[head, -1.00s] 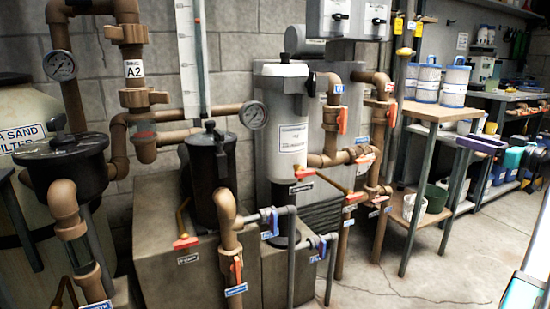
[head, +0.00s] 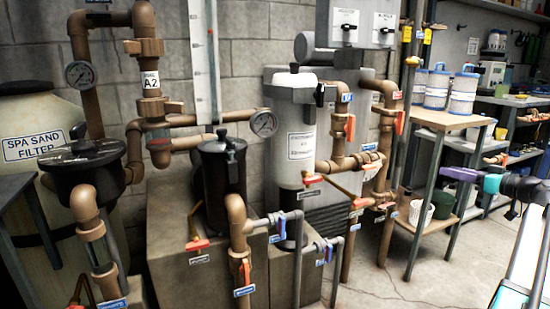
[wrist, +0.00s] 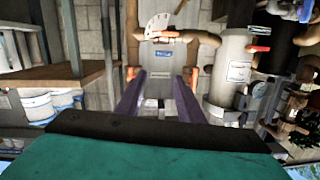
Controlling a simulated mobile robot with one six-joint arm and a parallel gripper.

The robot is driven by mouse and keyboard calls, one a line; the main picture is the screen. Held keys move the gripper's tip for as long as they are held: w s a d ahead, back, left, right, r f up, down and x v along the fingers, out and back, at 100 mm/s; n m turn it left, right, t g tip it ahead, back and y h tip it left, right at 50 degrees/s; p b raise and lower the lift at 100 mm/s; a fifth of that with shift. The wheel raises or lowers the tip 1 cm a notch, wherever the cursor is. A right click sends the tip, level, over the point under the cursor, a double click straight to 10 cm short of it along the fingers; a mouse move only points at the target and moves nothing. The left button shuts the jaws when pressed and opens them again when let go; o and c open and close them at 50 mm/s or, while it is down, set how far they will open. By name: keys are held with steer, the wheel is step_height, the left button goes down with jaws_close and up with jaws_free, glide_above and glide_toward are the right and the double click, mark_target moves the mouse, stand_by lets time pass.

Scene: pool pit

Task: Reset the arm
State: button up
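My gripper (head: 450,172) reaches in from the right edge of the head view, with purple fingers and a teal and dark body. It is in front of the shelf table and seems to touch nothing. The teal body fills the bottom of that view.
A shelf table (head: 455,120) carries white tubs (head: 463,94). Left of it are a grey filter canister (head: 297,130), a black strainer (head: 222,180), brown pipes with red-handled valves, and a spa sand filter (head: 28,140). Concrete floor (head: 400,285) is open at lower right.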

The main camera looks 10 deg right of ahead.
steer(key=w+a+f+m+g+p, duration=0.15)
steer(key=a+f+p, duration=0.25)
steer(key=a+f, duration=0.4)
steer(key=w+a+f+g+y+p, duration=0.1)
steer(key=w+a+f+g+p, duration=0.2)
steer(key=a+f, duration=0.5)
steer(key=w+a+f+m+g+p, duration=0.1)
steer(key=a+f+g+p, duration=0.2)
steer(key=a+f+p, duration=0.35)
steer(key=s+a+f+g+p, duration=0.3)
steer(key=s+a+f+p, duration=0.1)
steer(key=a+f, duration=0.6)
steer(key=s+a+f+g+h+p, duration=0.1)
steer(key=s+a+f+g+p, duration=0.25)
steer(key=s+a, duration=0.45)
steer(key=s+a+f+g+p, duration=0.2)
steer(key=s+a+f+p, duration=0.25)
steer(key=s+a, duration=0.25)
steer(key=s+a+g+h+p, duration=0.2)
steer(key=s+p, duration=0.3)
steer(key=s, duration=0.6)
steer(key=s+a+r+g+h+p, duration=0.1)
steer(key=s+p, duration=0.4)
steer(key=s, duration=0.7)
steer(key=shift+s+a+g+h+p, duration=0.3)
steer(key=shift+a+g+h+p, duration=0.05)
steer(key=shift+a+g+h, duration=0.6)
